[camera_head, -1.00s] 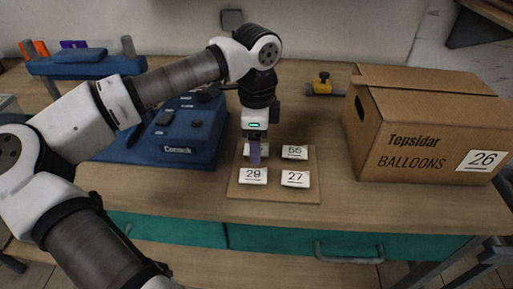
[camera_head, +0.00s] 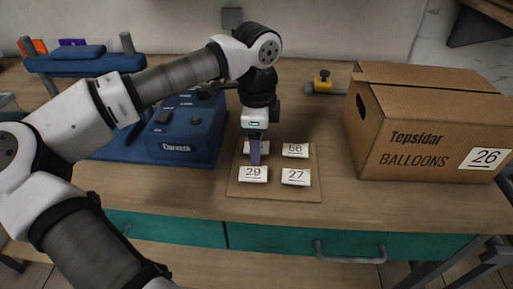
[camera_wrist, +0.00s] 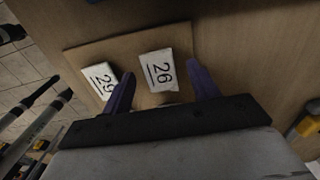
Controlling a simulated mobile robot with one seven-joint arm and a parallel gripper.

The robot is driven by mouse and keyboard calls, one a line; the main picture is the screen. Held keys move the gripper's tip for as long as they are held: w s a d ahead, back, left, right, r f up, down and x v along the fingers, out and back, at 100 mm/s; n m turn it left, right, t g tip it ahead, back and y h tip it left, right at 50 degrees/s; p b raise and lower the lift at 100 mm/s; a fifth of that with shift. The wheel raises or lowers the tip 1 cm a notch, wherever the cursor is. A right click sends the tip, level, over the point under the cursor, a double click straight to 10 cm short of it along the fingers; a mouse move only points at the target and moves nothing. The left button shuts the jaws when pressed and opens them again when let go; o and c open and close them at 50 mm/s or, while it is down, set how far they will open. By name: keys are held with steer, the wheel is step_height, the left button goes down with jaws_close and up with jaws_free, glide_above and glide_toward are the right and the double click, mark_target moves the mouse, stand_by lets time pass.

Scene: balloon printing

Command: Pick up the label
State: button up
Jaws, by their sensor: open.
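Several white number labels lie on a thin wooden board (camera_head: 275,194) on the table. In the head view, label 29 (camera_head: 253,174) is front left, label 27 (camera_head: 296,177) front right, and a label reading about 56 (camera_head: 295,150) back right. The back left label (camera_head: 246,148) is mostly hidden by my gripper (camera_head: 255,158). In the wrist view, my gripper (camera_wrist: 158,80) is open, with label 26 (camera_wrist: 161,70) between its two purple fingers. Label 29 (camera_wrist: 100,79) lies left of the left finger. I cannot tell whether the fingers touch label 26.
A cardboard balloon box (camera_head: 425,145) marked 26 stands on the right. A blue machine (camera_head: 185,135) stands left of the board. A small yellow and black object (camera_head: 322,82) sits at the back. The table's front edge is free, above teal drawers (camera_head: 390,246).

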steer(key=c, duration=1.1)
steer(key=shift+o, duration=0.2)
steer(key=shift+r, duration=0.1)
